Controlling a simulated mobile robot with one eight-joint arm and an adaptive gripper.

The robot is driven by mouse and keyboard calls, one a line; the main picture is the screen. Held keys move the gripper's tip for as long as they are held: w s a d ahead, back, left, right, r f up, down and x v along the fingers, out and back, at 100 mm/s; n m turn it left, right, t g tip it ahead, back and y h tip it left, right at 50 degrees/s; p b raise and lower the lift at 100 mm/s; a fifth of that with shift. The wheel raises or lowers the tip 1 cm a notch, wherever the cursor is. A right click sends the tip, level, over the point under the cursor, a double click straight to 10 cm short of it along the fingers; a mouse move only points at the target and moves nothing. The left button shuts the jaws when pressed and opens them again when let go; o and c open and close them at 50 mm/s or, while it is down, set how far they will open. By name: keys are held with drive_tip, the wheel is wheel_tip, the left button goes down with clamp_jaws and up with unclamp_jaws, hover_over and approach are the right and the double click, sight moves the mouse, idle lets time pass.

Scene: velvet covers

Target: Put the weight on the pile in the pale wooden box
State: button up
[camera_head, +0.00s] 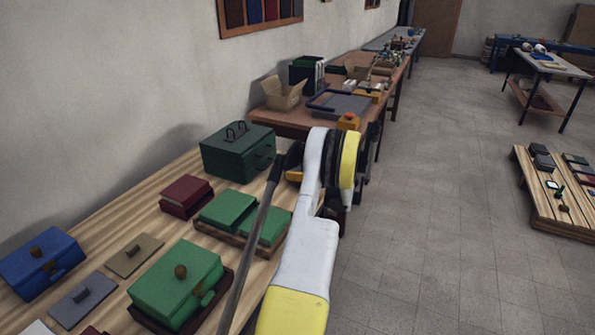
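My white and yellow arm reaches forward over the right edge of the near table. Its far end is dark and partly hidden by its own links, and I cannot make out the fingers of my gripper. A low brown wooden tray-like box (226,236) holds two green blocks (228,210) side by side; I cannot tell if this is the pale wooden box. Two flat plates with handles, one grey (70,312) and one tan (122,266), lie on the table at the left. I cannot tell which thing is the weight.
A dark green case (225,158), a dark red block (185,205), a blue box (22,275) and a green box with a knob (165,290) crowd the near wooden table. An open cardboard box (284,101) stands on the table behind.

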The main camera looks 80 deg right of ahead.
drive_tip(key=o, duration=1.1)
drive_tip(key=shift+f, duration=0.1)
drive_tip(key=shift+o, duration=1.4)
